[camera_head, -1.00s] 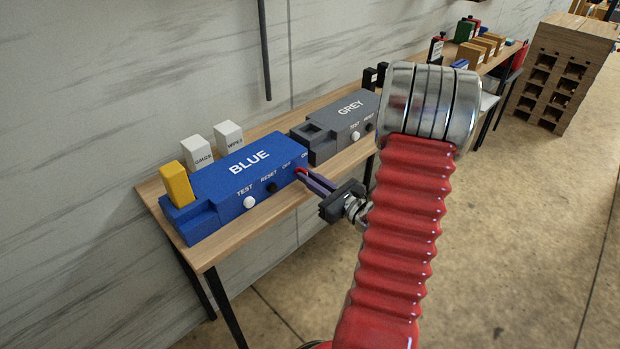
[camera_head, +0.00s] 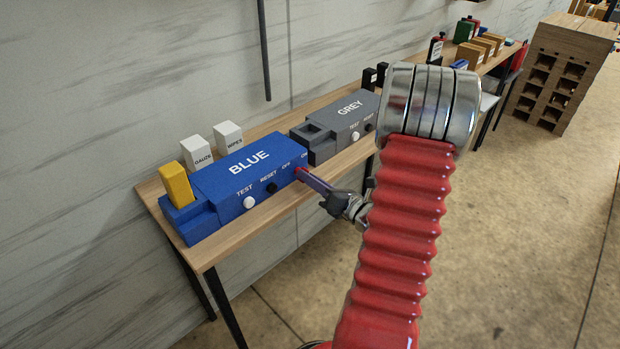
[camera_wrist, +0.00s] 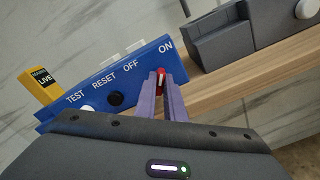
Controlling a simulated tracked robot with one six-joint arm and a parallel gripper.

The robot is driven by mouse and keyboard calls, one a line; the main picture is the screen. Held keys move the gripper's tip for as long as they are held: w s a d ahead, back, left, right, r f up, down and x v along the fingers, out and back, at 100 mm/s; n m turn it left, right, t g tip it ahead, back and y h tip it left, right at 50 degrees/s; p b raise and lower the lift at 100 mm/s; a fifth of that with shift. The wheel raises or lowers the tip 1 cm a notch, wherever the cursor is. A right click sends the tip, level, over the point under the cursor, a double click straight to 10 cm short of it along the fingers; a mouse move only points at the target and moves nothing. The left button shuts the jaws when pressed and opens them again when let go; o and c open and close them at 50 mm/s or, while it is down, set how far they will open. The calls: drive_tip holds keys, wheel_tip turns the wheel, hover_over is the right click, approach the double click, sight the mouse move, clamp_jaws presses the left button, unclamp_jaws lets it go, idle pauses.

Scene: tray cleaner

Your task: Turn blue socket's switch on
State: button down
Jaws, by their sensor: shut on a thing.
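The blue socket (camera_head: 236,180) is a long blue box on the wooden table, marked BLUE, with TEST, RESET, OFF and ON on its front. Its switch (camera_wrist: 161,80) is a small red lever with a pale face, between the OFF and ON labels in the wrist view. My gripper (camera_head: 302,173) reaches the right end of the box front. In the wrist view its purple fingers (camera_wrist: 163,90) are shut on the switch, one on each side. The fingers hide part of the lever. In the head view the switch is mostly hidden by the fingertips.
A yellow block (camera_head: 176,184) stands in the blue box's left end. The grey socket (camera_head: 340,127) sits close on the right. White GAUZE (camera_head: 198,152) and WIPES (camera_head: 229,138) boxes stand behind. The wooden table (camera_head: 210,252) is narrow; floor in front is clear.

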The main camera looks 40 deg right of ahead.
idle(0.3)
drive_tip(key=c, duration=1.8)
unclamp_jaws()
drive_tip(key=shift+c, duration=0.2)
drive_tip(key=s, duration=1.4)
drive_tip(key=shift+d, duration=0.25)
